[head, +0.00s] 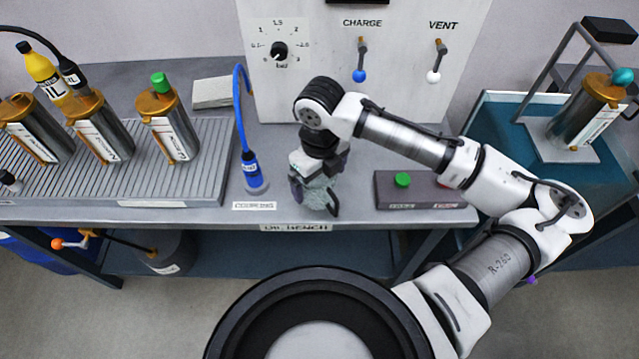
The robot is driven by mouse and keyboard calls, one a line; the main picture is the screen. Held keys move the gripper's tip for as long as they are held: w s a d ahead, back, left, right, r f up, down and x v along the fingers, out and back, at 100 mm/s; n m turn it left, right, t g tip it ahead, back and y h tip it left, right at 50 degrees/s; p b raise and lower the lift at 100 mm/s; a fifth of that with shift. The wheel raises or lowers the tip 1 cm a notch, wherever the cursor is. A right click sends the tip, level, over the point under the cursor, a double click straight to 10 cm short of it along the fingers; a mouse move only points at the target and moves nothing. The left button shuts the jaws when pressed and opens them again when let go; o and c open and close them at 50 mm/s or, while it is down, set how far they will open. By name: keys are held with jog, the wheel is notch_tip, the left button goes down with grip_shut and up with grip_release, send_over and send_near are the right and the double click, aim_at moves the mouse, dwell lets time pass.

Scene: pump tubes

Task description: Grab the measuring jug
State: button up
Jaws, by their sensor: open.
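The measuring jug (319,200) looks like a pale greenish, see-through vessel standing on the bench near its front edge, just right of the blue hose end. My gripper (314,189) points down over it from above. Its dark fingers are apart, one on the left and one on the right of the jug. The gripper covers the jug's upper part, and I cannot tell whether the fingers touch it. The jug's handle is not clear from this view.
A blue hose with its connector (252,172) stands close to the left. A grey box with a green button (402,180) is to the right. Several metal tubes stand on the ribbed tray (215,150). The panel (300,90) with CHARGE and VENT levers rises behind.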

jog(key=shift+f, duration=1.05)
jog(key=c, duration=1.1)
jog(key=shift+r, duration=0.1)
